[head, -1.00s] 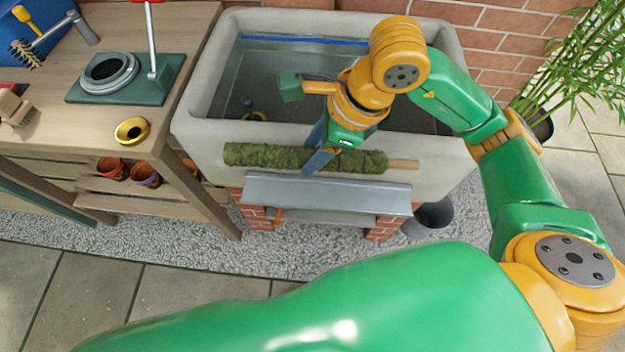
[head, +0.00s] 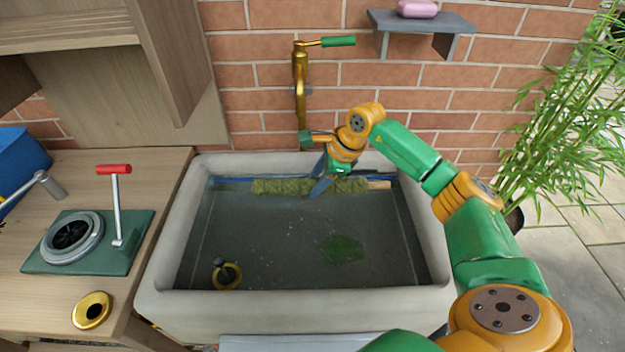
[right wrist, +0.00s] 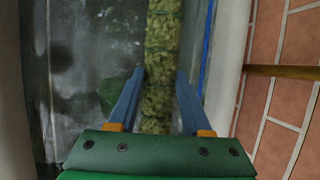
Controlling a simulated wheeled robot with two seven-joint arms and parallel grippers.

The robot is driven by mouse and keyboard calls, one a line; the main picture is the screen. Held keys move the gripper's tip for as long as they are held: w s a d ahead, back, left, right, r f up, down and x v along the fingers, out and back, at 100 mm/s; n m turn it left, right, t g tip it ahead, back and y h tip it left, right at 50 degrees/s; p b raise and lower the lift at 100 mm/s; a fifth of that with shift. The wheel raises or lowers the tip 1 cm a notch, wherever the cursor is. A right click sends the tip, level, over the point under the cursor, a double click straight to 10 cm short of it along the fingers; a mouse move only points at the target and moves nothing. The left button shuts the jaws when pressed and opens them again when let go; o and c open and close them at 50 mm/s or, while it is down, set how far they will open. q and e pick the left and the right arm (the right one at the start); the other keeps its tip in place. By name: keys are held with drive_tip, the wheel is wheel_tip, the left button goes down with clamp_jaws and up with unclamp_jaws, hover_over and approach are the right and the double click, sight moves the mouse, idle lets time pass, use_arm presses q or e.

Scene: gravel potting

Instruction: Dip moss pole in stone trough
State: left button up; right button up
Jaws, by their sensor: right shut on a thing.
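The moss pole (head: 280,187) is a long green mossy rod with a bare wooden end at its right. It lies level inside the far side of the stone trough (head: 160,270), along the back wall. My right gripper (head: 318,187) reaches down from above and is shut on its middle. In the right wrist view the pole (right wrist: 162,45) runs between the two blue fingers. The trough holds clear, dark water (head: 280,240). I cannot tell for sure whether the pole touches the water. My left gripper is not in view.
A brass tap (head: 300,85) with a green lever stands behind the trough. A brass ring (head: 228,276) lies in the trough's near left, and a green patch (head: 342,248) shows in the water. A wooden bench (head: 45,290) stands left, a bamboo plant (head: 545,130) right.

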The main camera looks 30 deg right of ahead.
sight(316, 181)
wheel_tip(316, 181, down, 18)
drive_tip(key=b, duration=1.4)
drive_tip(key=shift+w+r, duration=0.1)
drive_tip(key=shift+r, duration=0.1)
idle(1.7)
wheel_tip(316, 181, up, 20)
drive_tip(key=p, duration=1.6)
idle(1.0)
wheel_tip(316, 181, up, 3)
drive_tip(key=p, duration=0.3)
